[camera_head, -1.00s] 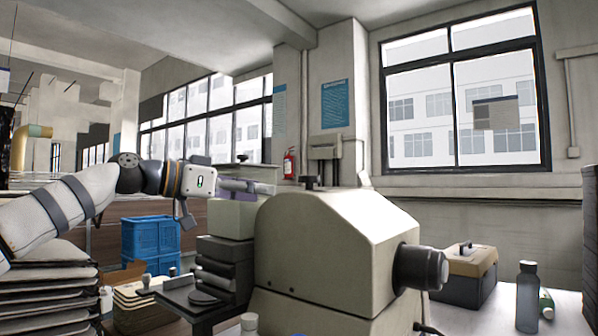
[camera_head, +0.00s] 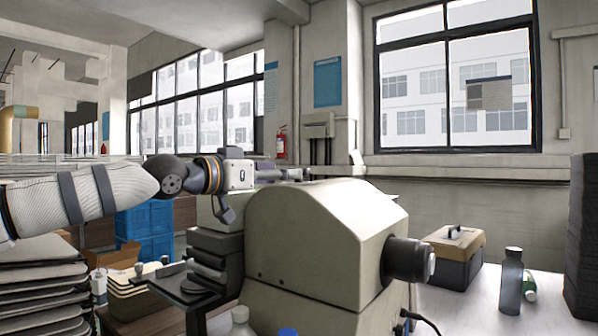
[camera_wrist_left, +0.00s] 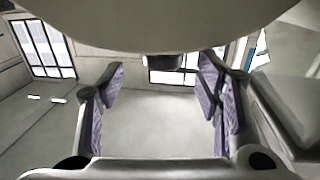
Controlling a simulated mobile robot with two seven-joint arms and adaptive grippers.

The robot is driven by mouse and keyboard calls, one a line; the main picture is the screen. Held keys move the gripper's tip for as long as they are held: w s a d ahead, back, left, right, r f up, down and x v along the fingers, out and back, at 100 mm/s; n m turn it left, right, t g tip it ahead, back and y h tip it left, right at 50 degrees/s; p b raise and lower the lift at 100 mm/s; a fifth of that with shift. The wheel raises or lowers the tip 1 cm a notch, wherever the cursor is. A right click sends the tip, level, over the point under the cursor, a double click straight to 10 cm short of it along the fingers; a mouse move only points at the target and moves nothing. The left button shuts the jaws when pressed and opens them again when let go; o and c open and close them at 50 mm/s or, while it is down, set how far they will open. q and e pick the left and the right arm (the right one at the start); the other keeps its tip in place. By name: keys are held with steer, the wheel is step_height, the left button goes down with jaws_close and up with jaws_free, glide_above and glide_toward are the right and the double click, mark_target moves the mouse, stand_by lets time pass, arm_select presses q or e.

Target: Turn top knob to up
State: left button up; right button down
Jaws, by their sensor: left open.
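The beige machine (camera_head: 325,235) stands in the middle of the head view. A small dark knob (camera_head: 306,173) sits on its top, partly lost against my fingers. In the left wrist view, which looks upside down, the machine (camera_wrist_left: 160,25) fills the top and the knob (camera_wrist_left: 163,62) juts down from its edge. My left gripper (camera_head: 292,174) reaches in level from the left, just above the machine's top. Its purple-padded fingers (camera_wrist_left: 162,88) are open, with the knob between them in the picture; no contact shows. The knob's setting cannot be told. My right gripper is not in view.
A large black side knob (camera_head: 408,260) sticks out on the machine's right. A toolbox (camera_head: 455,262) and a bottle (camera_head: 511,282) stand on the white table at right. Stacked grey sheets (camera_head: 40,290) and blue crates (camera_head: 146,230) are at left. Space above the machine is clear.

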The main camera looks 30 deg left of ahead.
arm_select(q)
steer(key=x, duration=0.6)
steer(key=shift+w+a+r, duration=0.1)
steer(key=shift+w+r, duration=0.05)
steer(key=shift+w, duration=0.1)
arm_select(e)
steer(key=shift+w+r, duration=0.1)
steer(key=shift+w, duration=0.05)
